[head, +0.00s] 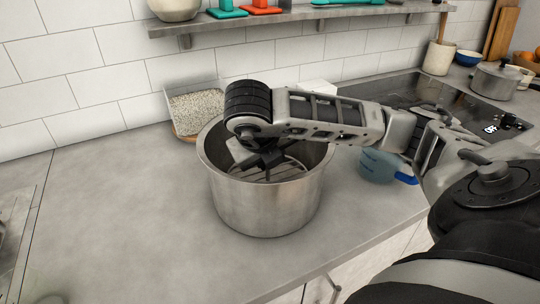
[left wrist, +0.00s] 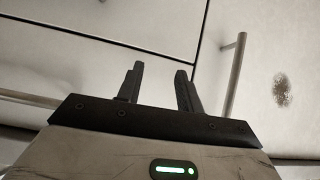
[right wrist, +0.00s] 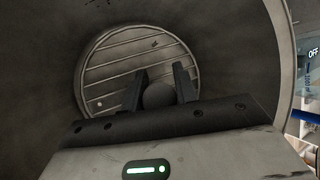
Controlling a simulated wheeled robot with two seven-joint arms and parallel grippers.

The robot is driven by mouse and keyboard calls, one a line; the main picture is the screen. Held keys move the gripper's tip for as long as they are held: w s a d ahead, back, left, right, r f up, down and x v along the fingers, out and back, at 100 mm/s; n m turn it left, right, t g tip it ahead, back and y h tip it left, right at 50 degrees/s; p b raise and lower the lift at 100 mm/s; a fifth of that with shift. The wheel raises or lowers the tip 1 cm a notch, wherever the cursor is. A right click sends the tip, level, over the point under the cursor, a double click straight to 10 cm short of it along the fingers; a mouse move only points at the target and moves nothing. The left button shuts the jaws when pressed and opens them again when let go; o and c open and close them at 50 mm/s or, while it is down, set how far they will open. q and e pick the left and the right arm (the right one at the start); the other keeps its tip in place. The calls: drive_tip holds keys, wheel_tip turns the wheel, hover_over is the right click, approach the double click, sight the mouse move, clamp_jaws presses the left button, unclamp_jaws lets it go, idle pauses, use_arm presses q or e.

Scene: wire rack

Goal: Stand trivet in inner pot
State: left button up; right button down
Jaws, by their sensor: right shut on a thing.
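The inner pot (head: 265,208) is a tall steel pot standing upright on the counter. The trivet (right wrist: 112,65), a round rack with parallel bars, is inside the pot; part of it also shows in the head view (head: 290,170). My right gripper (right wrist: 158,88) reaches down into the pot from above and is shut on the trivet, with a dark round knob between its fingers. Whether the trivet touches the pot floor cannot be told. My left gripper (left wrist: 160,82) is open and empty, facing the cabinet fronts, outside the head view.
A clear bin of grains (head: 197,112) stands behind the pot. A blue-tinted container (head: 377,166) is right of the pot, under my right arm. The counter left of the pot is clear.

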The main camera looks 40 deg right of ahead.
drive_tip(key=shift+f+b, duration=0.5)
drive_tip(key=shift+f, duration=0.05)
drive_tip(key=c, duration=1)
unclamp_jaws()
